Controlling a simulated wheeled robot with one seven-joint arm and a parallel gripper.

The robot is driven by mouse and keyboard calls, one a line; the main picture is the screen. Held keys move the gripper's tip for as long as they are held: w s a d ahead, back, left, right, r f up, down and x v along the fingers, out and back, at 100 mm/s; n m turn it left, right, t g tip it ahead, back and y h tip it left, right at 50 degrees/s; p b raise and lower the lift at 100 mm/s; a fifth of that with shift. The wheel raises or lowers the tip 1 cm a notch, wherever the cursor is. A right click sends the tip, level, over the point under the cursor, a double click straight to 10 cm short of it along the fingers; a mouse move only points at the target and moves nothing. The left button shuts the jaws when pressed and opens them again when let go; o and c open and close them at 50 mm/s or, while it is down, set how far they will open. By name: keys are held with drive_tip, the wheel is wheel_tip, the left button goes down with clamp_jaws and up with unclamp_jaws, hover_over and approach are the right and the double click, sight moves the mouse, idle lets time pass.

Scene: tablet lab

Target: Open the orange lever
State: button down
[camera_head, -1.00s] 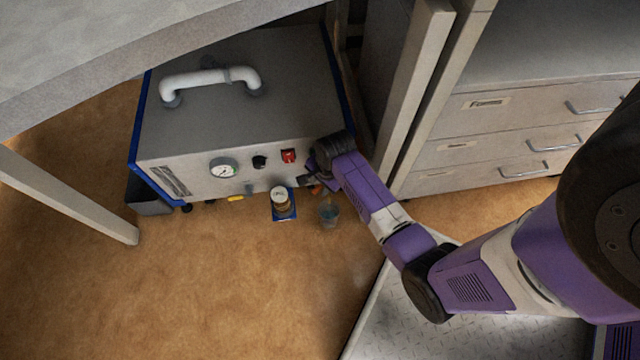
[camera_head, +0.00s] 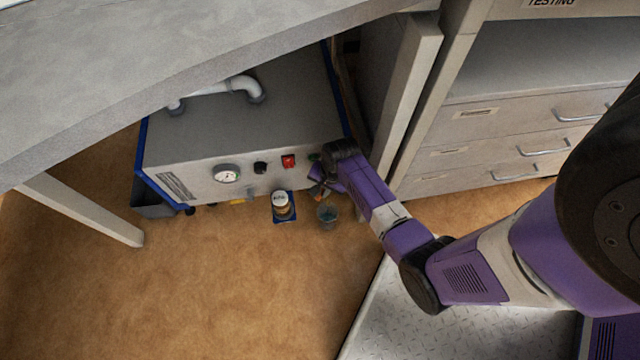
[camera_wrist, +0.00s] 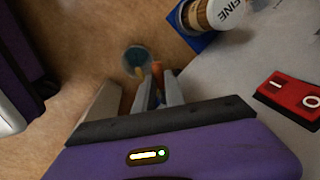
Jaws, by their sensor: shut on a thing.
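The orange lever (camera_wrist: 157,68) shows at my fingertips in the wrist view, low on the front of a grey machine (camera_head: 215,183). In the head view only a small orange bit shows beside my gripper (camera_head: 318,190). My gripper (camera_wrist: 158,84) is shut on the lever, its fingers on either side of it. The fingers hide much of the lever, so its exact angle cannot be told.
A beaker (camera_head: 327,215) stands on the floor just under my gripper. A labelled jar (camera_head: 280,203) on a blue base stands left of it. A red switch (camera_head: 288,161) is above. A table (camera_head: 230,40) overhangs the machine, with drawers (camera_head: 480,145) at right.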

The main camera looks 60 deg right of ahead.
drive_tip(key=n, duration=0.1)
drive_tip(key=n+p, duration=0.1)
drive_tip(key=s+n+p, duration=0.1)
drive_tip(key=shift+s+d+r+n+y, duration=0.1)
drive_tip(key=shift+d+r+n+y, duration=0.05)
drive_tip(key=shift+d+n+y, duration=0.15)
drive_tip(key=shift+s+d+n+y+p, duration=0.2)
drive_tip(key=shift+n+p, duration=0.1)
drive_tip(key=shift+n, duration=0.5)
drive_tip(key=shift+s+d+n+y+p, duration=0.15)
drive_tip(key=shift+n+p, duration=0.1)
drive_tip(key=shift+n, duration=0.55)
drive_tip(key=c, duration=1.4)
unclamp_jaws()
drive_tip(key=a+p+v, duration=0.1)
drive_tip(key=p+v, duration=0.2)
drive_tip(key=v, duration=0.4)
drive_tip(key=shift+d+r+p, duration=0.25)
drive_tip(key=shift+d+p, duration=0.15)
drive_tip(key=shift+d, duration=0.05)
